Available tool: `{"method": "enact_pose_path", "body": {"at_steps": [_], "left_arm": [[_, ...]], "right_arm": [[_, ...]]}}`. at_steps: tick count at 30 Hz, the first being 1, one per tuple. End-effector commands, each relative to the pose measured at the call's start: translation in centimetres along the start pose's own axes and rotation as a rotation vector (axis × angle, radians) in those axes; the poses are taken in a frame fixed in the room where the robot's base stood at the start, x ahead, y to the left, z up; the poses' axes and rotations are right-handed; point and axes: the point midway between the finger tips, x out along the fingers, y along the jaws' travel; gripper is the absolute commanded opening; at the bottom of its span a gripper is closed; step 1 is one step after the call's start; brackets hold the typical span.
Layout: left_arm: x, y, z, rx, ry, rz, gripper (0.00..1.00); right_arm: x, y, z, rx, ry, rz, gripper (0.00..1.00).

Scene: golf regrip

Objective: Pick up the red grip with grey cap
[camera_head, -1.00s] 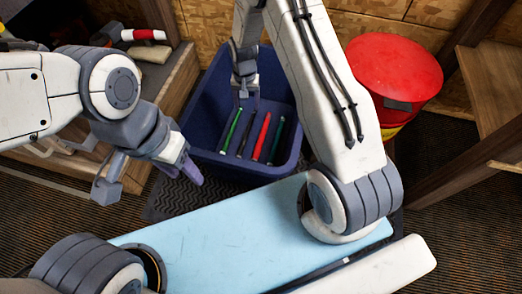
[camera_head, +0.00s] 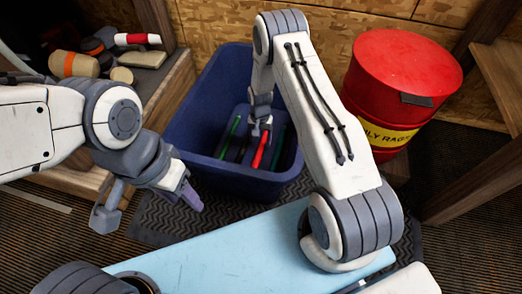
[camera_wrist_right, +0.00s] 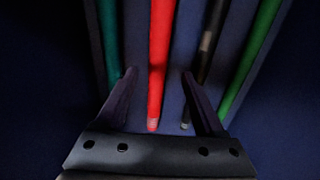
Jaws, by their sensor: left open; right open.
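The red grip (camera_head: 261,152) lies in the blue tub among other grips. In the right wrist view the red grip (camera_wrist_right: 159,55) runs between the two spread fingers of my right gripper (camera_wrist_right: 158,76), with the black grip's end also near the right finger. No grey cap can be made out clearly. In the head view my right gripper (camera_head: 261,122) reaches down into the tub over the grips, open and empty. My left gripper (camera_head: 188,192) is open and empty, left of the tub and well away from the grips.
The blue tub (camera_head: 190,125) has high walls around my right gripper. It also holds a green grip (camera_head: 229,136), a black grip (camera_wrist_right: 207,45) and a teal grip (camera_wrist_right: 107,40). A red barrel (camera_head: 405,70) stands right of the tub. A light blue bench top (camera_head: 225,250) lies in front.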

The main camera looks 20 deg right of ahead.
Motion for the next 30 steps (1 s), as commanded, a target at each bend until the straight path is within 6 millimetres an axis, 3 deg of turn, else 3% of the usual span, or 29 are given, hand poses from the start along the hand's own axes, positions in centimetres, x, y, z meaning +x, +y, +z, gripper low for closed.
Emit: {"method": "enact_pose_path", "body": {"at_steps": [3,8,17,21,22,23,30], "left_arm": [[2.1,-0.1,0.1,0.0,0.0,0.0,0.5],[3.9,-0.3,0.2,0.0,0.0,0.0,0.5],[3.8,-0.3,0.2,0.0,0.0,0.0,0.5],[3.8,-0.3,0.2,0.0,0.0,0.0,0.5],[3.8,-0.3,0.2,0.0,0.0,0.0,0.5],[3.8,-0.3,0.2,0.0,0.0,0.0,0.5],[3.8,-0.3,0.2,0.0,0.0,0.0,0.5]], "right_arm": [[2.1,0.2,0.0,0.0,-0.001,0.0,0.7],[4.2,0.3,0.0,0.0,-0.001,0.001,0.7],[4.2,0.3,0.0,0.0,-0.001,0.0,0.7],[4.2,0.3,0.0,0.0,-0.001,0.0,0.17],[4.2,0.3,0.0,0.0,-0.001,0.0,0.05],[4.2,0.3,0.0,0.0,-0.001,0.0,0.0],[4.2,0.3,0.0,0.0,-0.001,0.0,0.0]]}}
